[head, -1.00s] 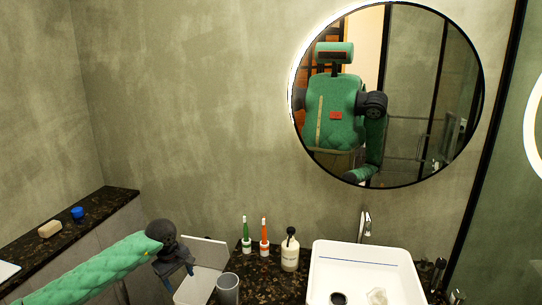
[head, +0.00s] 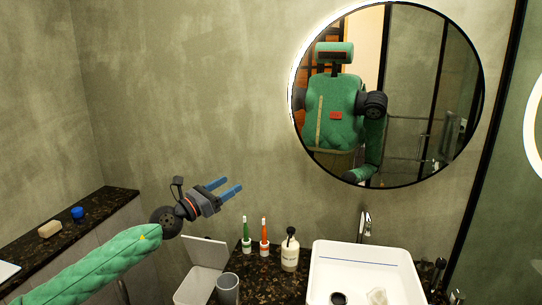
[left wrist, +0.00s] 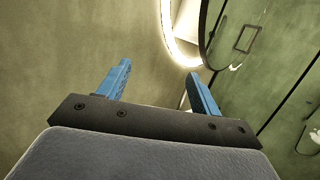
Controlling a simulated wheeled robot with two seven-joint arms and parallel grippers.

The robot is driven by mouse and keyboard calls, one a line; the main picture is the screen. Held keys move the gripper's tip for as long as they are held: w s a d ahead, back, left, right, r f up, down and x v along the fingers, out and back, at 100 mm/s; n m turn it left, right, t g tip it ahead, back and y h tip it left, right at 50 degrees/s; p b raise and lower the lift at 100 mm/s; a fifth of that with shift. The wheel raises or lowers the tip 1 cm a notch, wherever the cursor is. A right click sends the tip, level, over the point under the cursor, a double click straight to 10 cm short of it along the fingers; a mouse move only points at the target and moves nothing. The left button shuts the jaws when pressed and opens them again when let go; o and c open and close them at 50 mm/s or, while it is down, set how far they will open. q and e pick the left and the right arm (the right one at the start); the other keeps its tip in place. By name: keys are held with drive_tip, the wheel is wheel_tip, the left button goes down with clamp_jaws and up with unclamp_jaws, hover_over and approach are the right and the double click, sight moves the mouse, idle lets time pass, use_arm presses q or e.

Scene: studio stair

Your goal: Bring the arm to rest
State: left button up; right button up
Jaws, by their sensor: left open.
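My left arm comes in from the lower left of the head view. Its gripper (head: 231,187) is raised above the counter, with its blue fingers apart and pointing to the right. Nothing is between them. In the left wrist view the two blue fingers (left wrist: 158,85) are spread and empty, with the wall and the lit mirror edge beyond them. My right gripper does not show directly in the head view. The round mirror (head: 420,90) shows my reflected body.
Below the left gripper are an open white box (head: 207,252) and a grey cup (head: 228,289). A ledge (head: 95,208) holds a soap bar (head: 50,229) and blue item (head: 78,213).

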use_arm(q)
drive_tip(key=s+a+r+n+t+y, duration=0.1)
drive_tip(key=a+r+n+t+y, duration=0.3)
drive_tip(key=n, duration=0.7)
drive_tip(key=a+r+n+t+y, duration=0.2)
drive_tip(key=r+n+t+y, duration=0.35)
drive_tip(key=n, duration=0.45)
drive_tip(key=s+a+f+n+g+y, duration=0.1)
drive_tip(key=s+f+n+g+y, duration=0.45)
drive_tip(key=f+n, duration=0.45)
drive_tip(key=s+a+f+n+g+y, duration=0.2)
drive_tip(key=s+f+n+g+y, duration=0.2)
drive_tip(key=s+f+n, duration=0.55)
drive_tip(key=s+d+f+g+h, duration=0.1)
drive_tip(key=s+f+g, duration=0.3)
drive_tip(key=s+f, duration=0.7)
drive_tip(key=s+d+f+n+g+h, duration=0.1)
drive_tip(key=s+d+f+g+h, duration=0.1)
drive_tip(key=s+f, duration=1)
drive_tip(key=s+d+f+n+g+h, duration=0.1)
drive_tip(key=s+d+f+g, duration=0.3)
drive_tip(key=s+f, duration=0.7)
drive_tip(key=s+g+h, duration=0.1)
drive_tip(key=s, duration=0.2)
drive_tip(key=shift+d+f+g, duration=0.3)
drive_tip(key=shift+d, duration=0.1)
drive_tip(key=shift+s+n, duration=0.1)
drive_tip(key=shift+n, duration=0.15)
